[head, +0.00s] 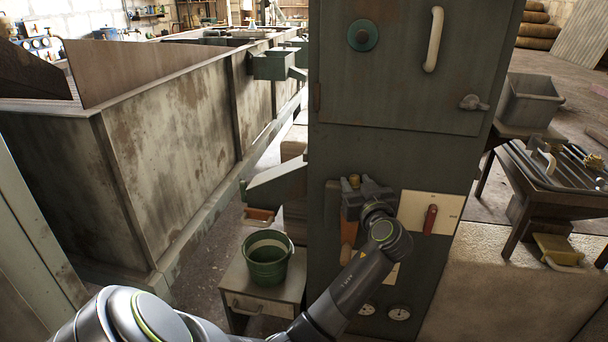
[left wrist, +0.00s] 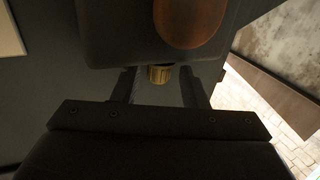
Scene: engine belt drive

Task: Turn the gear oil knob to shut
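A small ribbed brass knob (head: 354,181) sits on the front of the dark green cabinet (head: 400,150), on a dark housing with an orange-brown oval part (head: 348,232). I see no label naming it. My left gripper (head: 357,188) is at the housing, in front of the knob, and hides part of it. In the left wrist view the knob (left wrist: 159,74) lies between the two dark fingers of my left gripper (left wrist: 159,88), which are spread with a gap on each side. The fingertips are partly hidden in shadow by the housing. My right gripper is not in view.
Right of the gripper is a cream plate (head: 415,198) with a red lever (head: 430,219). A green bucket (head: 268,262) stands on a small stand to the left. A pale door handle (head: 434,40) is above.

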